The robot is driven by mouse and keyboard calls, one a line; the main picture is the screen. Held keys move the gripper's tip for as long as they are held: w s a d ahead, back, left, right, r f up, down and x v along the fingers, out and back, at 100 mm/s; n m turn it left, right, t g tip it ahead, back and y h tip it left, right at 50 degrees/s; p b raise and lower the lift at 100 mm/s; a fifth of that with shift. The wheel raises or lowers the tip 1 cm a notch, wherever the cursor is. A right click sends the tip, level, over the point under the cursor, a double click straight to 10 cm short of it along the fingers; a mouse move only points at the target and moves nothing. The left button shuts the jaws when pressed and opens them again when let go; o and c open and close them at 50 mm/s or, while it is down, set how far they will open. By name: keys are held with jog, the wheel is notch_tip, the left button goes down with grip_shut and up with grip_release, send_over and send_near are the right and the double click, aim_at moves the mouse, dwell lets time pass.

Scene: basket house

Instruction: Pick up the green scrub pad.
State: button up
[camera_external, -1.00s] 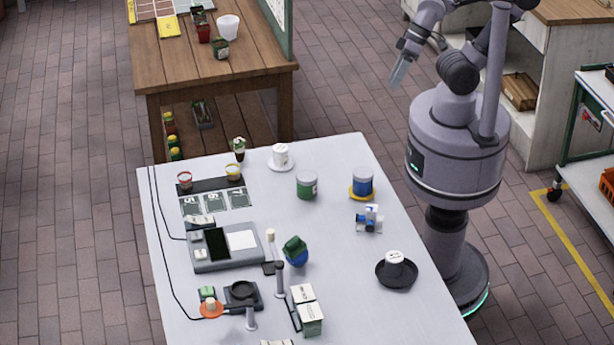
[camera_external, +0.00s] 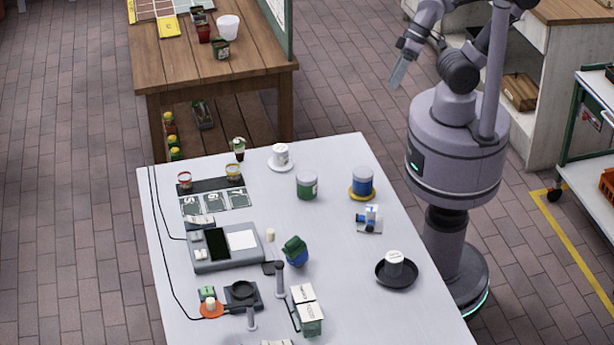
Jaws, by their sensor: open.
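A dark green, blocky item (camera_external: 294,244), which may be the green scrub pad, rests on a round blue thing (camera_external: 298,260) near the middle of the white table (camera_external: 330,220). I cannot tell for sure that it is the pad. My gripper (camera_external: 398,74) hangs in the air beyond the table's right far corner, well apart from both green items. It points downward and holds nothing that I can see; the gap between its fingers is hard to make out.
A green-labelled jar (camera_external: 307,185), a blue jar on a yellow base (camera_external: 362,183) and a black dish with a white cup (camera_external: 396,272) stand on the table's right half. A grey device (camera_external: 225,246) and a small post (camera_external: 280,278) flank the blue thing.

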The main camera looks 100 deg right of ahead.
jog(key=shift+o, duration=0.4)
jog(key=w+a+r+n+p, duration=0.2)
jog(key=w+a+r+n, duration=0.15)
jog(key=w, duration=0.65)
jog(key=n+g+p, duration=0.2)
jog(key=n, duration=0.4)
send_over(298, 239)
jog(key=s+d, duration=0.3)
jog(key=s, duration=0.4)
notch_tip(298, 239, down, 14)
jog(key=b+x, duration=0.2)
jog(key=x, duration=0.3)
jog(key=b+x, duration=0.2)
jog(key=x, duration=0.4)
jog(key=w+b+x, duration=0.1)
jog(key=x, duration=0.5)
jog(key=shift+w+d+r+b, duration=0.1)
jog(key=shift+w+d+b, duration=0.05)
jog(key=shift+d+b, duration=0.25)
jog(key=shift+r, duration=0.1)
jog(key=shift+c, duration=0.4)
